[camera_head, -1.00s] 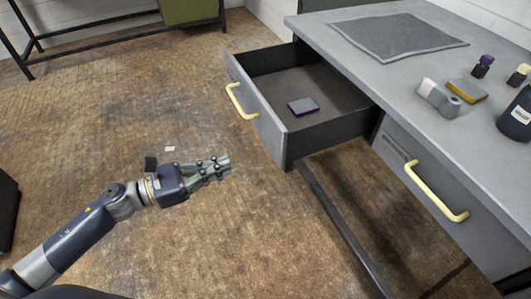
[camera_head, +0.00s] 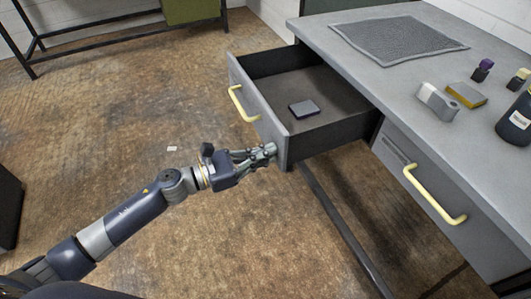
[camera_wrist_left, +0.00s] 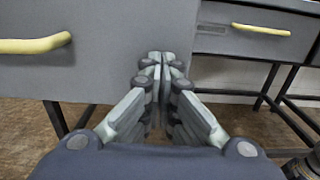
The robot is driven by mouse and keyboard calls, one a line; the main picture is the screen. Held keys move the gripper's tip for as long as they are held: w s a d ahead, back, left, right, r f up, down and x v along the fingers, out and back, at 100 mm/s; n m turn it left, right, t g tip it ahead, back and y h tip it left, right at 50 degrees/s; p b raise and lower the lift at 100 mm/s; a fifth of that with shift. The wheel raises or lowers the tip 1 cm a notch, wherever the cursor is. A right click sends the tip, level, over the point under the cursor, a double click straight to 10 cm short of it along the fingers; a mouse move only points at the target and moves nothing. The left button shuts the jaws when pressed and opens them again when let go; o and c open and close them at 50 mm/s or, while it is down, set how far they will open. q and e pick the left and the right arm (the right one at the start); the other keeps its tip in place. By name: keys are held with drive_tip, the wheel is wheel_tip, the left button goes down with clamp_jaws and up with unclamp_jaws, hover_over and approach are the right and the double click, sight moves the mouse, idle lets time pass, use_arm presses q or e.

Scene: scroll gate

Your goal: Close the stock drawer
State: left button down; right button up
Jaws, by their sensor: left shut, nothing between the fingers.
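The stock drawer (camera_head: 262,112) is pulled out of the grey desk, with a yellow handle (camera_head: 241,102) on its front. A small dark box (camera_head: 304,108) lies inside it. My left gripper (camera_head: 271,150) is shut and empty, its fingertips at the near lower part of the drawer front, to the right of the handle. In the left wrist view the drawer front (camera_wrist_left: 100,75) fills the upper left, and the shut fingertips (camera_wrist_left: 162,58) are at its right edge. I cannot tell whether they touch it. My right gripper is not in view.
A second drawer (camera_head: 420,190) with a yellow handle is shut at the right. The desk top (camera_head: 350,60) bears a grey mat, small bottles, a grey device and a yellow-grey block. A dark desk leg bar (camera_head: 340,225) runs below. Open floor lies to the left.

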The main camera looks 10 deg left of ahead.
use_arm(q)
drive_tip(key=b, duration=0.2)
approach(333, 132)
drive_tip(key=w+d+f, duration=0.1)
drive_tip(key=w+d, duration=0.1)
drive_tip(key=w, duration=0.1)
drive_tip(key=w+d+f, duration=0.1)
drive_tip(key=w+d, duration=0.1)
drive_tip(key=shift+w+d+f, duration=0.1)
drive_tip(key=shift+w+f, duration=0.05)
drive_tip(key=shift+f, duration=0.2)
drive_tip(key=b+x, duration=0.1)
drive_tip(key=x, duration=0.4)
drive_tip(key=shift+w+d+b, duration=0.15)
drive_tip(key=shift+d+b, duration=0.1)
drive_tip(key=shift+b, duration=0.1)
drive_tip(key=b+x, duration=0.2)
drive_tip(key=x, duration=0.5)
drive_tip(key=shift+a+f, duration=0.1)
drive_tip(key=shift+w, duration=0.1)
drive_tip(key=shift+r, duration=0.25)
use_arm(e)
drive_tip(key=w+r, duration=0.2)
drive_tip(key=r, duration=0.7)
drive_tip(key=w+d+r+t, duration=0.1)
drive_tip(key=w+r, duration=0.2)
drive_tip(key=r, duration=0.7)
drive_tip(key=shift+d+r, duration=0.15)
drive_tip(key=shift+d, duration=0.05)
